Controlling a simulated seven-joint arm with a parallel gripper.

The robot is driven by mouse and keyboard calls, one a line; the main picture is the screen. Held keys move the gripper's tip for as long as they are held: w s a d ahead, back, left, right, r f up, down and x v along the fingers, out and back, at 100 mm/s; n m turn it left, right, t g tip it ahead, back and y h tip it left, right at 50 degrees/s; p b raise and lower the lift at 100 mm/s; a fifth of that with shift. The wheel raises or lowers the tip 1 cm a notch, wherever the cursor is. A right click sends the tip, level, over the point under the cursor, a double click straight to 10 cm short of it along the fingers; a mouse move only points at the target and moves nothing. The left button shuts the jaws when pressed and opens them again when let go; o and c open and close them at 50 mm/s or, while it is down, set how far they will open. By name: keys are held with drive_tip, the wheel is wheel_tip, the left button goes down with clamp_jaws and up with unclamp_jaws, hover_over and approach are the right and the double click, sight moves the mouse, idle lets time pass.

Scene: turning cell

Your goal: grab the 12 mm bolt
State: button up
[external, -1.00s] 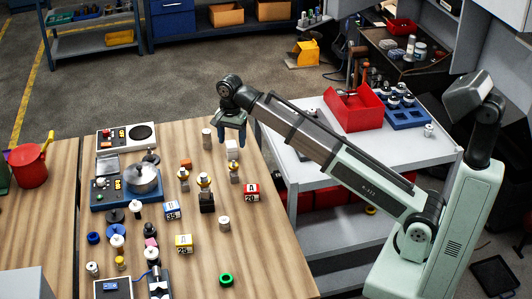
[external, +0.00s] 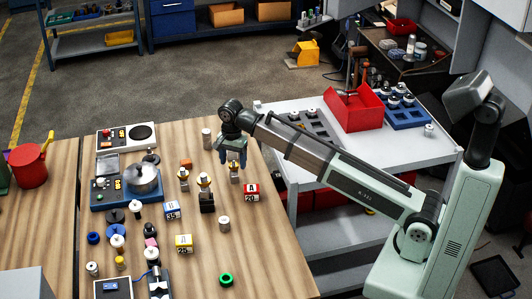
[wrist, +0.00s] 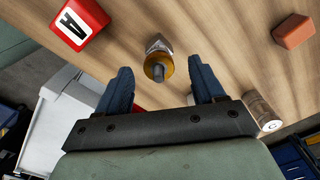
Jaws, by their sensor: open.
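An upright bolt-like piece with a yellow collar and a grey pin (wrist: 158,69) shows in the wrist view, with a silver faceted part beside it. It sits between and just ahead of my gripper's (wrist: 158,85) two blue fingers, touching neither. My gripper is open and empty. In the external view my gripper (external: 232,158) hangs low over the table, just above a small yellow-banded piece (external: 235,175), and partly covers that spot. No size marking is readable, so I cannot tell which is 12 mm.
A red block marked A (wrist: 78,25) lies near the left finger in the wrist view. An orange block (wrist: 293,30) and a metal cylinder (wrist: 263,112) are on the right. The right strip of the wooden table (external: 275,245) is clear.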

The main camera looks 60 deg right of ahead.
sight(233, 165)
drive_tip(key=shift+f, duration=2.25)
drive_tip(key=shift+c, duration=0.4)
clamp_jaws()
